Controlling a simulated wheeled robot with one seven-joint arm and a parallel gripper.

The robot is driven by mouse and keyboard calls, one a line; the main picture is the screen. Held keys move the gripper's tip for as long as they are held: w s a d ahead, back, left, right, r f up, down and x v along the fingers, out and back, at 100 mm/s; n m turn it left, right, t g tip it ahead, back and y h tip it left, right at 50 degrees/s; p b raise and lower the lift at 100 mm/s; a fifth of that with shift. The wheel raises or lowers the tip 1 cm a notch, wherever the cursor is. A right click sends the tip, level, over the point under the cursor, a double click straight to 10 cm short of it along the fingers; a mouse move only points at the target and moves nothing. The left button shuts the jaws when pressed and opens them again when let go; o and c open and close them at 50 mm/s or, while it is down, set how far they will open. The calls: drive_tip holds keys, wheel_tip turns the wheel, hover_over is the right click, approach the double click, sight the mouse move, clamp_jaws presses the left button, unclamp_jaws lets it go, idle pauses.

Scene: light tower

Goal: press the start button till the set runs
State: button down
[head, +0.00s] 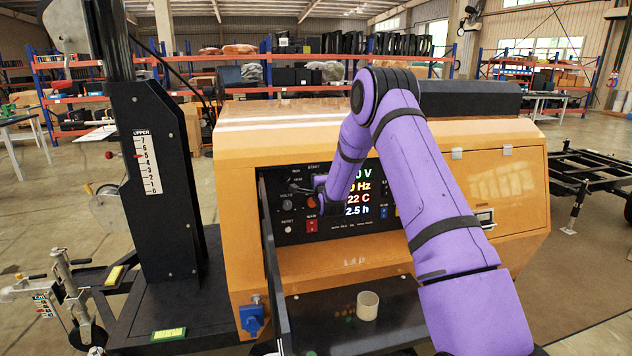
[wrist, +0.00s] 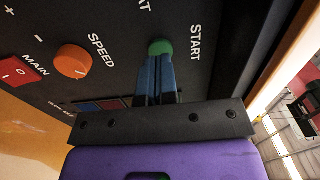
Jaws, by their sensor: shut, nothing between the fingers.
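The green start button (wrist: 160,47) sits beside the START label on the dark control panel (head: 285,237). My gripper (wrist: 156,62) is shut and empty, its blue fingertips at the lower edge of the button in the wrist view. They cover part of the button; I cannot tell whether it is pressed in. In the head view my gripper (head: 320,183) is at the panel's upper left and the button is hidden. The lit display (head: 360,187) shows 22 C and 2.5 h; my arm partly covers its V and Hz lines.
An orange speed knob (wrist: 73,61) and a red main switch (wrist: 18,69) are near the button. An open black door (head: 273,265) stands at the panel's left. A pale cup (head: 367,306) stands on the shelf below. The black mast (head: 155,180) rises at left.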

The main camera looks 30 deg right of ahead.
drive_tip(key=shift+w+d, duration=0.2)
drive_tip(key=shift+w, duration=0.5)
drive_tip(key=shift+w+d+r, duration=0.15)
drive_tip(key=shift+w+d, duration=0.05)
drive_tip(key=shift+w, duration=0.35)
drive_tip(key=shift+r, duration=0.25)
